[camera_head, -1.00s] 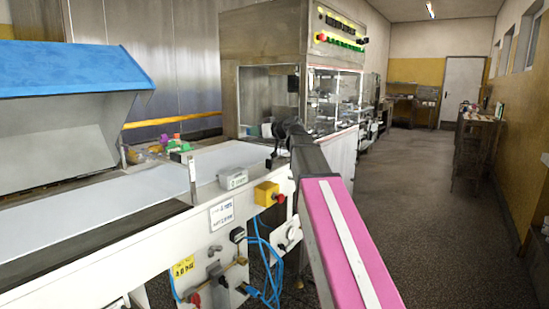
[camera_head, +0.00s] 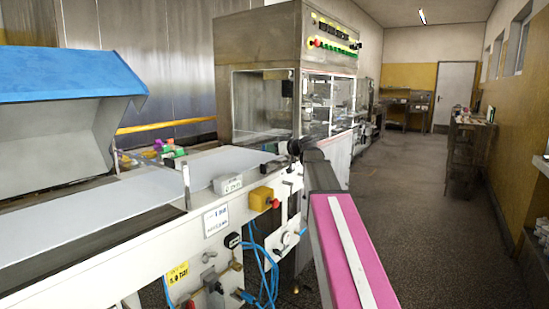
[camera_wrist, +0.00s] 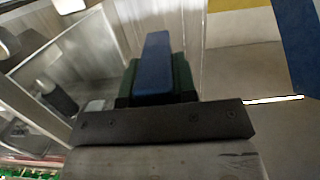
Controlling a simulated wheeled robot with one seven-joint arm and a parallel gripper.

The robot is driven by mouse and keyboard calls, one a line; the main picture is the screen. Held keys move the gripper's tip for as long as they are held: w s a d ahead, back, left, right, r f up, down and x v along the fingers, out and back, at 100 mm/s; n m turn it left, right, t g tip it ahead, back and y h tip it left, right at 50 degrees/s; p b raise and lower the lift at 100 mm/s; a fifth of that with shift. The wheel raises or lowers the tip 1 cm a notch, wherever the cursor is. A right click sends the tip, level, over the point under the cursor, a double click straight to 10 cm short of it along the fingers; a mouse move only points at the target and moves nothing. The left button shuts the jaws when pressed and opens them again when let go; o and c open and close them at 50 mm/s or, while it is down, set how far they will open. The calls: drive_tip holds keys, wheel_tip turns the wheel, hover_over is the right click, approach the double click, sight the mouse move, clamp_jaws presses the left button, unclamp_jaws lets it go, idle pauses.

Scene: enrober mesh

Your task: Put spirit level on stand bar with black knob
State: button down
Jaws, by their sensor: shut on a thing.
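In the wrist view my gripper (camera_wrist: 157,62) is shut on a blue bar (camera_wrist: 155,85), which I take for the spirit level. The bar stands out beyond the dark palm, between dark sides; no vial shows. Behind it are blurred pale walls and floor, with nothing touching it. In the head view my arm reaches forward over the machine's right edge, and the gripper and bar are hidden behind it. I cannot pick out the stand bar for sure. A small black knob (camera_head: 232,240) shows on the machine's front.
A white conveyor machine (camera_head: 130,265) with a blue hood (camera_head: 65,75) fills the left. A yellow box with a red button (camera_head: 263,198) juts from its front, with blue hoses below. A glazed metal cabinet (camera_head: 262,105) stands behind. The aisle floor (camera_head: 430,225) on the right is clear.

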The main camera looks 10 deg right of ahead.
drive_tip(key=shift+w+d+f, duration=0.15)
drive_tip(key=shift+d+f, duration=0.15)
drive_tip(key=shift+f, duration=1.75)
drive_tip(key=shift+f, duration=0.1)
drive_tip(key=c, duration=0.9)
unclamp_jaws()
drive_tip(key=shift+f, duration=0.1)
